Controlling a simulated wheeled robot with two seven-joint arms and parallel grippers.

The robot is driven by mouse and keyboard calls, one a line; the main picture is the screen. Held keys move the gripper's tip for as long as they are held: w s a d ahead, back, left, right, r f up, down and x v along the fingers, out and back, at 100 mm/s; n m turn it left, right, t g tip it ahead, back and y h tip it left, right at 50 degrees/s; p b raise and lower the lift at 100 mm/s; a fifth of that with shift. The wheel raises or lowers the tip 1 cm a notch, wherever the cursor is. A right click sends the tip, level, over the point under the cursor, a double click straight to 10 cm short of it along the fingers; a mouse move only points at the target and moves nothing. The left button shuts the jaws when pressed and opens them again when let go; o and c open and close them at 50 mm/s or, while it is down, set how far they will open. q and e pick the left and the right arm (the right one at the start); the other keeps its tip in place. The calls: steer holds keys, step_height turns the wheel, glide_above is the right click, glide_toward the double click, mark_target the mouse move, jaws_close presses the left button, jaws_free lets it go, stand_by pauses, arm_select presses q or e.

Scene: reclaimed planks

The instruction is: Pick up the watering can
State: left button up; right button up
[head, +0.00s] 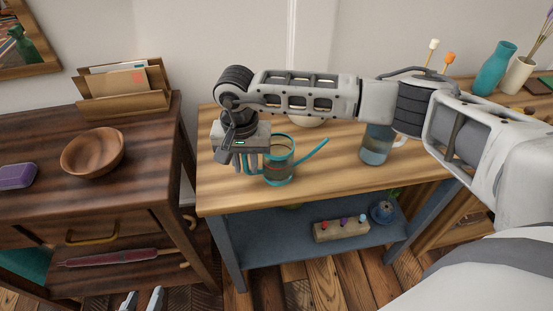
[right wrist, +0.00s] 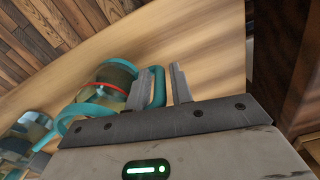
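The watering can (head: 281,168) is see-through with teal trim, a teal spout and a side handle. It stands upright on the light wooden table (head: 345,190). My right gripper (head: 238,160) is at its left, handle side, with its arm reaching over from the right. In the right wrist view, the teal handle (right wrist: 158,88) lies between the two spread fingers (right wrist: 163,86), with a gap to the right finger; the can's body (right wrist: 108,82) is to the left. My left gripper (head: 142,299) shows only its parted fingertips at the bottom edge, away from the can.
A glass pitcher (head: 375,150) stands to the can's right; a pale bowl (head: 308,122) sits behind, partly hidden by my arm. A dark cabinet (head: 60,205) on the left holds a wooden bowl (head: 93,152) and a letter holder (head: 122,88). Teal vase (head: 494,70) at far right.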

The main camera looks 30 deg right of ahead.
jaws_close()
steer(key=shift+r, duration=0.25)
